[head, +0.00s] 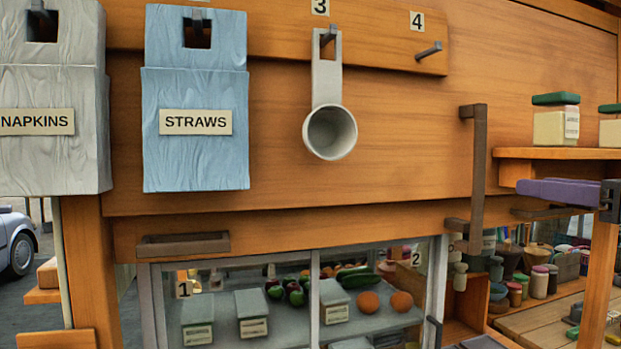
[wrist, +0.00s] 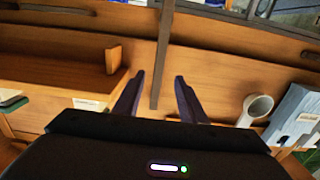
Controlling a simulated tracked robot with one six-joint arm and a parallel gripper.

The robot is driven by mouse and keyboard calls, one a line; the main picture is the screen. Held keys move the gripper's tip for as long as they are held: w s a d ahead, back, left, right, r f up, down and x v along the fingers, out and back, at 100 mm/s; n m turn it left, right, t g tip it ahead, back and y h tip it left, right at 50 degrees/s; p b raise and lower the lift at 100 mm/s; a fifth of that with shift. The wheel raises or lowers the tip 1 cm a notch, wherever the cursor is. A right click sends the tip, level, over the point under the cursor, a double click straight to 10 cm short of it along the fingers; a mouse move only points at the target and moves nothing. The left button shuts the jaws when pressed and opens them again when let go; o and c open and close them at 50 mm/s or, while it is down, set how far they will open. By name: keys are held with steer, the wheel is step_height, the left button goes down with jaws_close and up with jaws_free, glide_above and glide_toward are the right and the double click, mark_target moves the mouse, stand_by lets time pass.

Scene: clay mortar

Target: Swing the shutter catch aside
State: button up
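A long brown bar (head: 478,165) stands upright on the wooden panel, with bent ends at top and bottom. It looks like the shutter catch, but no label confirms this. In the wrist view the bar (wrist: 163,60) runs down the middle, lined up with the gap between my fingers. My gripper (head: 520,192) comes in from the right with purple fingers pointing left toward the bar. In the wrist view my gripper (wrist: 160,79) is open, its fingers apart and holding nothing. The fingertips appear short of the bar; exact depth is unclear.
A grey scoop (head: 328,75) hangs on hook 3; hook 4 (head: 429,51) is empty. Blue straws (head: 195,160) and grey napkins (head: 50,160) boxes hang left. A shelf (head: 560,153) with green-lidded jars is above my gripper. A glazed cabinet (head: 315,255) lies below.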

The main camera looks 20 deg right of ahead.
mark_target(482, 181)
steer(key=shift+w+a, duration=0.2)
steer(key=shift+w, duration=6.7)
steer(key=shift+c, duration=0.4)
jaws_close()
